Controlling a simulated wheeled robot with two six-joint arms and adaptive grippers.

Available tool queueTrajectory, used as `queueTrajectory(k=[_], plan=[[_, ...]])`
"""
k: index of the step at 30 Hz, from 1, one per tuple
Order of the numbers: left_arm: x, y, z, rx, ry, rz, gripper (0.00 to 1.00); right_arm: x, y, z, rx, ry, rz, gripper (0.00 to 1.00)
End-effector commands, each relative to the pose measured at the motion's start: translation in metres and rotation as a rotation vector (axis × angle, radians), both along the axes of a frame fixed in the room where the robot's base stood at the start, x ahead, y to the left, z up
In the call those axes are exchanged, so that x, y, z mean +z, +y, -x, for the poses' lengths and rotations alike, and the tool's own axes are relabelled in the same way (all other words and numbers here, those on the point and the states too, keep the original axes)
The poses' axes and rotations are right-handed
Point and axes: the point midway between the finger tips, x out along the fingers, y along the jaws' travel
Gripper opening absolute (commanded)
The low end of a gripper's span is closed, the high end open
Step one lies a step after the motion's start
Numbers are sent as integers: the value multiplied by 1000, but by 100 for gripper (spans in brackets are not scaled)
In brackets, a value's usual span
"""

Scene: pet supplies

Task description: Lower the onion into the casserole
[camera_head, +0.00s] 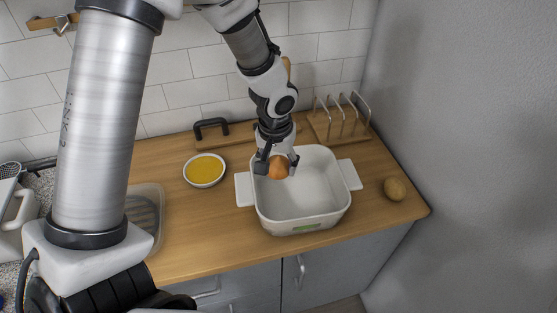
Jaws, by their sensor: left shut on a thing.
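An orange-brown onion (278,167) is held between the fingers of my left gripper (276,163), which points down. The onion is over the left back part of the white casserole (307,217). Whether it touches the casserole's floor or hangs above it, I cannot tell. The casserole is a deep, open, rectangular dish with a handle on each side, and the rest of its inside looks empty. It stands on the wooden counter (225,229). My right gripper is not in view.
A bowl of yellow contents (204,169) stands left of the casserole. A round brown item (395,189) lies to its right. A wooden rack with metal loops (341,122) stands behind. A grey wall (470,130) bounds the right side.

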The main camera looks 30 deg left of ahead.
Motion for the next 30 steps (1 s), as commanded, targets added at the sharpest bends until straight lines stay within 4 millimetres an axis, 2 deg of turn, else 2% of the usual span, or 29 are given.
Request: queueTrajectory(k=[17,30], plan=[[0,0,0,0,0,0,20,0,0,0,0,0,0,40],[-26,0,0,0,0,0,20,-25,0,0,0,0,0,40]])
